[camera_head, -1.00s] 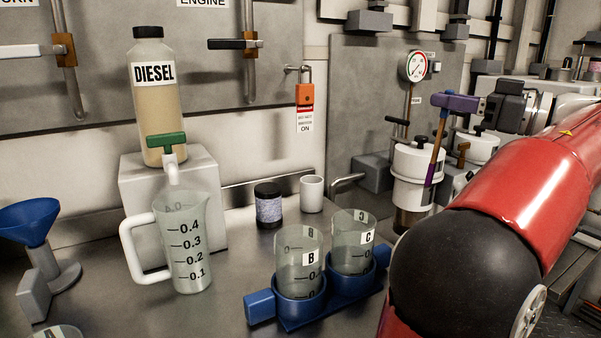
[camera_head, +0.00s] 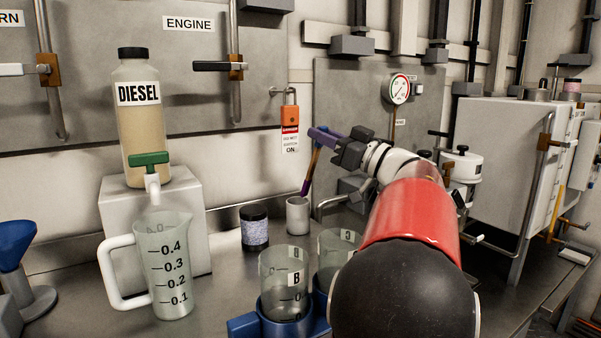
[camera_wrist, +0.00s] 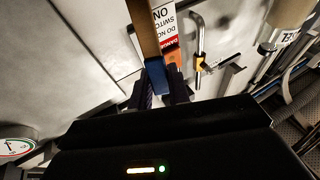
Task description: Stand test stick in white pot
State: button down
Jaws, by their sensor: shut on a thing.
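The test stick (camera_head: 312,168) is thin and brown-orange with a purple lower end. It hangs slightly tilted from my gripper (camera_head: 322,137), which is shut on its upper part. The white pot (camera_head: 297,216) stands upright on the bench below. The stick's lower tip shows just above the pot's right rim; whether it is over the opening in depth I cannot tell. In the wrist view the stick (camera_wrist: 149,38) runs up from between the dark fingers (camera_wrist: 158,90), with a blue part near them. The pot is not seen in the wrist view.
A dark labelled jar (camera_head: 254,228) stands just left of the pot. Beaker B (camera_head: 283,275) and another beaker (camera_head: 338,252) sit in a blue holder (camera_head: 245,326) in front. A measuring jug (camera_head: 168,265) stands left. An orange lock (camera_head: 290,120) hangs on the wall behind.

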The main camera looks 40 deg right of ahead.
aim_at(314, 165)
jog(key=f+b, duration=0.1)
jog(key=f, duration=0.1)
jog(key=w+f+b, duration=0.1)
jog(key=f+b, duration=0.1)
jog(key=w+f+b, duration=0.1)
jog(key=f+b, duration=0.1)
jog(key=f, duration=0.1)
jog(key=shift+a+f, duration=0.1)
jog(key=shift+a, duration=0.3)
jog(key=shift+w+a+r+p, duration=0.1)
jog(key=shift+w+r+p, duration=0.2)
jog(key=shift+p, duration=0.2)
jog(key=p, duration=0.1)
jog(key=w+g+p, duration=0.1)
jog(key=p, duration=0.1)
jog(key=shift+w+a+r+h, duration=0.2)
jog(key=shift+a+r+h, duration=0.1)
jog(key=shift+r, duration=0.1)
jog(key=shift+w+a+f+g+h, duration=0.15)
jog(key=shift+w+f+g, duration=0.2)
jog(key=shift+w+g, duration=0.15)
jog(key=shift+w+a+f+g+h, duration=0.15)
jog(key=shift+w+f+g, duration=0.2)
jog(key=shift+g, duration=0.25)
jog(key=c, duration=1.3)
grip_release()
jog(key=shift+f, duration=0.1)
